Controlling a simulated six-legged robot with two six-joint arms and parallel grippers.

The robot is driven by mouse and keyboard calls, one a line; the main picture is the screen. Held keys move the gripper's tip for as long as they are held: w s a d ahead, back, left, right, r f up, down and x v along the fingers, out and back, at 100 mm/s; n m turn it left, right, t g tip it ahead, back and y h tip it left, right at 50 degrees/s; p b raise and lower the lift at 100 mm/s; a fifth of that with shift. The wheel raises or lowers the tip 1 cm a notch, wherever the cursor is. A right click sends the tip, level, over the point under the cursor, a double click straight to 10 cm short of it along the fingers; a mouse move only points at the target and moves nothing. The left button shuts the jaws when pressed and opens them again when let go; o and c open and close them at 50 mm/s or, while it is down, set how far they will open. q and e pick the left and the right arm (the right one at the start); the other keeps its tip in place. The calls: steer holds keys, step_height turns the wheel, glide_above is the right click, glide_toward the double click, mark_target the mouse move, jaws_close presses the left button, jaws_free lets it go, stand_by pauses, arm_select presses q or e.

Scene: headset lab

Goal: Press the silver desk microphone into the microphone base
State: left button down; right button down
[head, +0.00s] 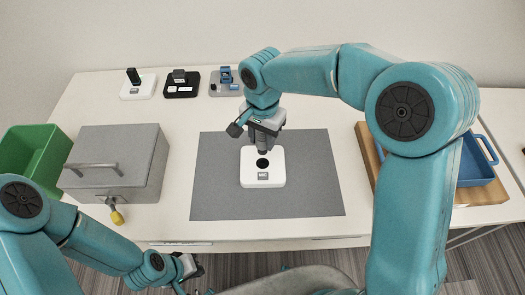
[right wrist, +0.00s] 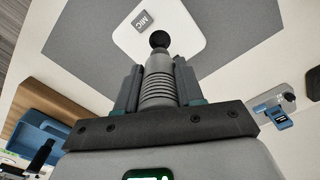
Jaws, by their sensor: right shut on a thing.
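The silver desk microphone (right wrist: 158,88) has a ribbed grey body and a dark ball at its far end in the right wrist view. My right gripper (head: 263,134) is shut around its body, between two dark fingers. The microphone base (head: 263,179) is a white rounded block with a dark round spot, on the grey mat. In the right wrist view the base (right wrist: 185,32) shows a MIC label behind the ball. The microphone is over the base; I cannot tell whether they touch. My left gripper (head: 190,268) is low at the left, away from the base; its jaws are unclear.
A grey mat (head: 215,190) lies mid-table. A grey lidded box (head: 145,150) and a green bin (head: 35,150) stand left. A blue tray (head: 475,165) on a wooden board is right. White, black and grey stands (head: 138,90) line the back.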

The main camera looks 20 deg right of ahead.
step_height(320, 180, up, 10)
steer(key=shift+r, duration=0.25)
glide_toward(263, 151)
steer(key=f, duration=0.1)
steer(key=w+f, duration=0.1)
steer(key=f, duration=0.1)
steer(key=w+f, duration=0.1)
steer(key=f, duration=0.1)
steer(key=shift+d+f, duration=0.15)
steer(key=shift+d, duration=0.15)
steer(key=shift+s+f, duration=0.1)
steer(key=shift+f, duration=0.25)
steer(key=shift+f+b, duration=2.55)
steer(key=shift+f, duration=0.35)
steer(key=shift+f, duration=0.15)
steer(key=shift+f+b, duration=0.35)
steer(key=shift+b, duration=0.15)
steer(key=shift+f+b, duration=1.1)
steer(key=shift+f, duration=0.25)
